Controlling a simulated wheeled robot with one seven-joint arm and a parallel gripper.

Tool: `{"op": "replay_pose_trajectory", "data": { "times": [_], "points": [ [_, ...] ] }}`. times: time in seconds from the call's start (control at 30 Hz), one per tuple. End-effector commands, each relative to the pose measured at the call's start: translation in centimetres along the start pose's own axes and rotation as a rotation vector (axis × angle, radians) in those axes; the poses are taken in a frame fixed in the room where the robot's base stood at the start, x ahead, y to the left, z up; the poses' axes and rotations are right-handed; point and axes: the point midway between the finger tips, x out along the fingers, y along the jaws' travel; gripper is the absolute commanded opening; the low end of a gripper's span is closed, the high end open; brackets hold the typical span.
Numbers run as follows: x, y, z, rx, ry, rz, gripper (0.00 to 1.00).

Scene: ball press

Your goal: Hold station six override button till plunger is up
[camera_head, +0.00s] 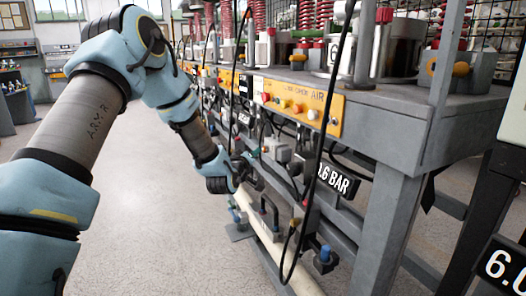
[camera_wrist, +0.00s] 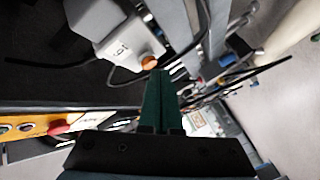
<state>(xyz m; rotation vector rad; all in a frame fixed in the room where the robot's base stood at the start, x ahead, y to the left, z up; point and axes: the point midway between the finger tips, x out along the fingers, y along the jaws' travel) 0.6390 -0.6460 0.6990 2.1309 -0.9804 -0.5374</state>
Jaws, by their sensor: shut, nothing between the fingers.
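My gripper (camera_head: 250,162) is under the bench's front edge, beside the valves and hoses. In the wrist view its dark green fingers (camera_wrist: 160,78) are shut together with nothing between them. A small orange button (camera_wrist: 149,62) sits on the end of a white box (camera_wrist: 125,42) with a dark mark that looks like a 6. The fingertips lie right beside the button in that view; I cannot tell whether they touch it. Presses with red springs (camera_head: 306,14) stand on the bench. A cylinder marked 6 (camera_head: 333,54) is at its near end; its plunger position cannot be told.
A yellow panel (camera_head: 300,106) with buttons runs along the grey bench (camera_head: 440,105). Black hoses (camera_head: 318,150) hang in front near a 0.6 BAR sign (camera_head: 338,180). A cream pipe (camera_head: 268,240) runs low. Open floor (camera_head: 150,200) lies left.

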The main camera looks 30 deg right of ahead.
Motion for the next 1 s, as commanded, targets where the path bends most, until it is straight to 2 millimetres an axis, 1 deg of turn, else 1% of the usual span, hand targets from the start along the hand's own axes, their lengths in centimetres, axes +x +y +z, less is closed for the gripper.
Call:
{"op": "replay_pose_trajectory", "data": {
  "times": [1.0],
  "points": [
    [0.67, 0.52, 0.52, 0.0, -0.001, 0.001, 0.0]
  ]
}}
